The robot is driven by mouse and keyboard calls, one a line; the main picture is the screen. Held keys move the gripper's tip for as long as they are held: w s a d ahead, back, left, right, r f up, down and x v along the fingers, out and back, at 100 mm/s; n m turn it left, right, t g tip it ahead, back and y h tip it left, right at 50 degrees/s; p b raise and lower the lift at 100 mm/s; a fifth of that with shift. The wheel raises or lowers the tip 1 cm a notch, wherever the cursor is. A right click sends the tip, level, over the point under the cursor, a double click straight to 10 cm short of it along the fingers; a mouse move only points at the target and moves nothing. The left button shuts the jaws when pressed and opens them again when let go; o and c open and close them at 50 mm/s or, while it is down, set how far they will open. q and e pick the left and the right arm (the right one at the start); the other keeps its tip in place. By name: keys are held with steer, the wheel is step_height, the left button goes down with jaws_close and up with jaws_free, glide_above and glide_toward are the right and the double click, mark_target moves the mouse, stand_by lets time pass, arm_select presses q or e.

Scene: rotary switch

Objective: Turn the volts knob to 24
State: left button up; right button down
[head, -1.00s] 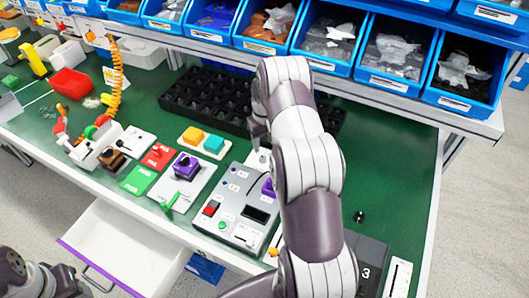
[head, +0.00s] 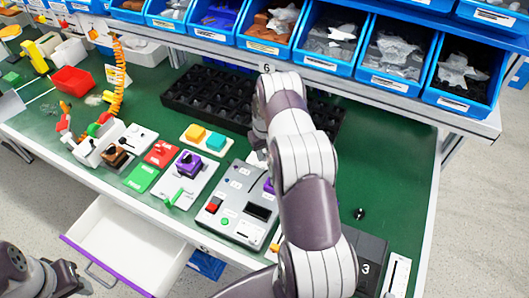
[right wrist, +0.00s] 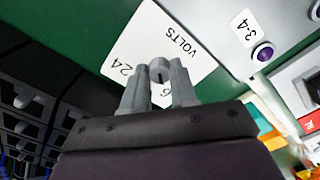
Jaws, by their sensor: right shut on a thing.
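The volts knob (right wrist: 159,72) is a small grey knob with a dark mark. My right gripper (right wrist: 158,90) is shut on the knob, one finger on each side. Which number the knob points at is not clear. In the head view my right arm mostly hides the knob, and a bit of the white plate (head: 257,158) shows beside it. Part of my left arm (head: 45,275) is at the bottom left, away from the switches; its jaw state is unclear.
A grey control box (head: 236,209) with a red switch stands beside the plate. A purple knob on a white plate (head: 190,180) is farther left. A black grid tray (head: 205,95) lies behind, below blue bins (head: 331,45). An open drawer (head: 130,245) juts out in front.

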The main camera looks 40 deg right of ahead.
steer(key=m+b, duration=0.2)
steer(key=m, duration=0.1)
steer(key=shift+f, duration=0.2)
steer(key=m+b, duration=0.2)
steer(key=m, duration=0.3)
steer(key=shift+m, duration=0.3)
steer(key=m+b, duration=0.1)
steer(key=m, duration=0.4)
steer(key=shift+r+m, duration=0.1)
steer(key=shift+m, duration=0.2)
steer(key=m+b, duration=0.1)
steer(key=m, duration=0.4)
steer(key=shift+m, duration=0.5)
steer(key=c, duration=0.9)
jaws_free()
